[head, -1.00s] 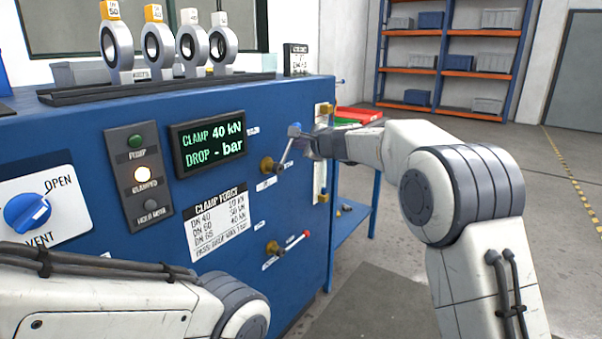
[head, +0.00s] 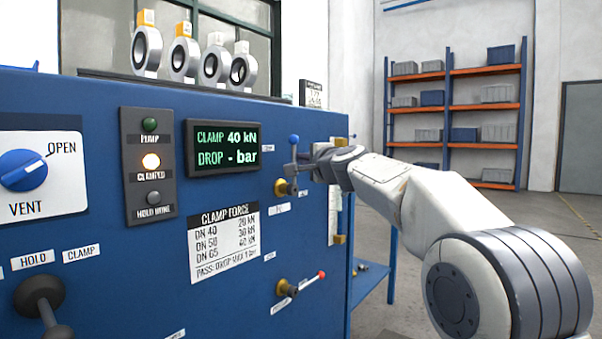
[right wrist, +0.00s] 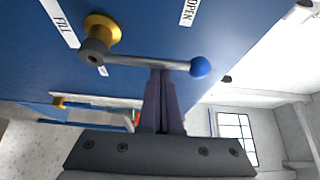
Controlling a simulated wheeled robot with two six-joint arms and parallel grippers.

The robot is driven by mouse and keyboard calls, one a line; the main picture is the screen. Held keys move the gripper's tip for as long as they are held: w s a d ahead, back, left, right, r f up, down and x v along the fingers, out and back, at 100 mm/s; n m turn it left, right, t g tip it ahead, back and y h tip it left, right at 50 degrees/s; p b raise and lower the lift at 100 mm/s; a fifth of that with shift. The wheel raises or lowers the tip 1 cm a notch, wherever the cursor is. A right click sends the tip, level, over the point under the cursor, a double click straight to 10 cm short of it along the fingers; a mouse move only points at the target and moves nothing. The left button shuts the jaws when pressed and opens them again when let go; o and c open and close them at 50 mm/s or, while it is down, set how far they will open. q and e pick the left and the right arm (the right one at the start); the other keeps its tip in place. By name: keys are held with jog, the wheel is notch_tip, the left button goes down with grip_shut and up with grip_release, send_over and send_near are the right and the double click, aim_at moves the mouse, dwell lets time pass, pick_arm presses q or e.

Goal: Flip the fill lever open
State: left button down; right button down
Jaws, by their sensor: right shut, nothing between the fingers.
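The fill lever (head: 293,158) is a grey rod with a blue ball end on a brass hub, on the blue panel. In the head view it stands close to upright, ball on top. In the right wrist view the lever (right wrist: 145,61) runs from its hub to the blue ball, with a FILL label and an OPEN label near it. My right gripper (right wrist: 161,74) is shut and empty, its fingertips at the rod's side between hub and ball, seemingly touching it. In the head view the right gripper (head: 300,169) reaches the lever from the right. My left gripper is out of view.
A second lever with a red tip (head: 303,281) sits below on the same panel (head: 110,270). A lit display (head: 224,147) and a button box (head: 149,166) are to the left. Several valves stand on top. Floor and shelves (head: 455,120) lie beyond on the right.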

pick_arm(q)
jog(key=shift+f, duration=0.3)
pick_arm(e)
jog(key=shift+s, duration=0.1)
jog(key=shift+d, duration=0.1)
